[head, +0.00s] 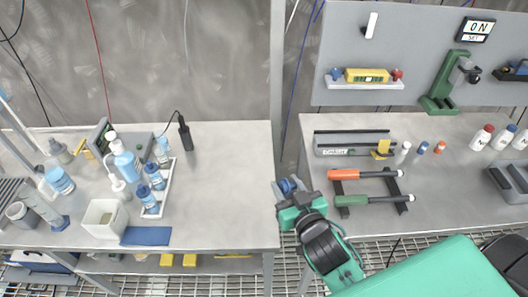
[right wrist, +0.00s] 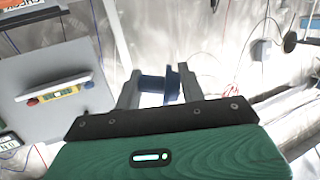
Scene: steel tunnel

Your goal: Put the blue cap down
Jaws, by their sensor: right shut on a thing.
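My right gripper (head: 290,188) is shut on the blue cap (head: 287,185), in front of the gap between the two benches in the head view. In the right wrist view the blue cap (right wrist: 156,85) sits between the two grey fingers, off any surface that I can see there. The fingers hide part of it. Another small blue cap-like piece (head: 422,147) stands on the right bench between a white and an orange one. My left gripper is not in view.
The left bench (head: 225,180) has free room on its right half; bottles, a white tray (head: 167,195) and a white bin (head: 103,218) fill its left. The right bench (head: 440,205) holds a grey rail fixture (head: 350,143) and orange- and green-handled tools on a rack.

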